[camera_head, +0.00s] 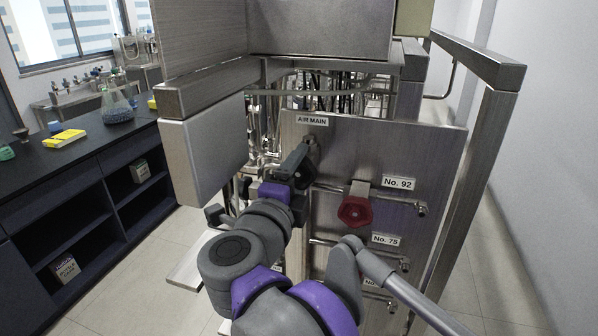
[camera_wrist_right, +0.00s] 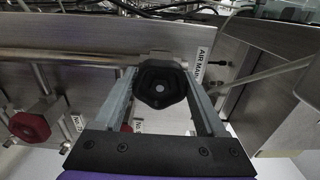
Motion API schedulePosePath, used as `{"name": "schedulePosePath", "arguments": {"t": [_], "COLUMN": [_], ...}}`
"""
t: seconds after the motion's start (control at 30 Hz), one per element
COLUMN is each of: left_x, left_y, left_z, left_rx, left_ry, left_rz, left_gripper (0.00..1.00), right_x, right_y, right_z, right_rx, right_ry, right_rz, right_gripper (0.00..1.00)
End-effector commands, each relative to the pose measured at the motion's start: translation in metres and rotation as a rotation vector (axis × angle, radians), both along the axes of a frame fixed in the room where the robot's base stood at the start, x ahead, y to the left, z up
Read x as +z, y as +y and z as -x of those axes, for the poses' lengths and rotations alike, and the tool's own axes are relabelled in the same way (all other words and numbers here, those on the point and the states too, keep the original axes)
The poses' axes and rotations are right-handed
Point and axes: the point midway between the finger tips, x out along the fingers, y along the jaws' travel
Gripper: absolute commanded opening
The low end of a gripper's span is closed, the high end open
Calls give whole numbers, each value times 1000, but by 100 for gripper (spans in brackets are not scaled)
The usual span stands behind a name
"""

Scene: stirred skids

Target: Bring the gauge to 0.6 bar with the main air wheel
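The main air wheel (camera_wrist_right: 161,86) is a black lobed handwheel beside the "AIR MAIN" label in the right wrist view. In the head view its dark edge (camera_head: 313,150) shows just below the "AIR MAIN" label (camera_head: 312,120), partly hidden by my gripper. My right gripper (camera_head: 301,163) reaches up to it. In the right wrist view the two fingers of this gripper (camera_wrist_right: 160,74) stand on either side of the wheel, very close to its rim. I cannot tell whether they press on it. No gauge can be made out in either view. My left gripper is not in view.
A red handwheel (camera_head: 355,206) sits right of and below the air wheel, near the "No. 92" label (camera_head: 398,183). Pipes run across the steel panel (camera_head: 440,150). A steel box (camera_head: 203,160) hangs left of my arm. A dark bench (camera_head: 80,165) stands at left.

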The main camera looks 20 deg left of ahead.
Motion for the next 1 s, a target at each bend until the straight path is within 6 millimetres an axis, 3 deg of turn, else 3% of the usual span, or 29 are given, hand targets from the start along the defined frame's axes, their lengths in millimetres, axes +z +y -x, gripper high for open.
{"name": "schedulePosePath", "arguments": {"t": [0.03, 0.17, 0.6, 0.9, 0.93, 1.0], "left_x": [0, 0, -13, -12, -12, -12], "left_y": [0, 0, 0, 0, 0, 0], "left_z": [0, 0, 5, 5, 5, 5], "left_rx": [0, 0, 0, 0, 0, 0], "left_ry": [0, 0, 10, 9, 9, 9], "left_rz": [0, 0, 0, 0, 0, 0], "left_gripper": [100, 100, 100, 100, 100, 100], "right_x": [0, 0, -1, 0, 0, 0], "right_y": [0, 0, 0, 0, 0, 0], "right_z": [0, 0, 0, 0, 0, 0], "right_rx": [0, 0, 0, 0, 0, 0], "right_ry": [0, 0, 9, 10, 10, 10], "right_rz": [0, 0, 268, 282, 282, 282], "right_gripper": [41, 18, 18, 18, 75, 88]}}
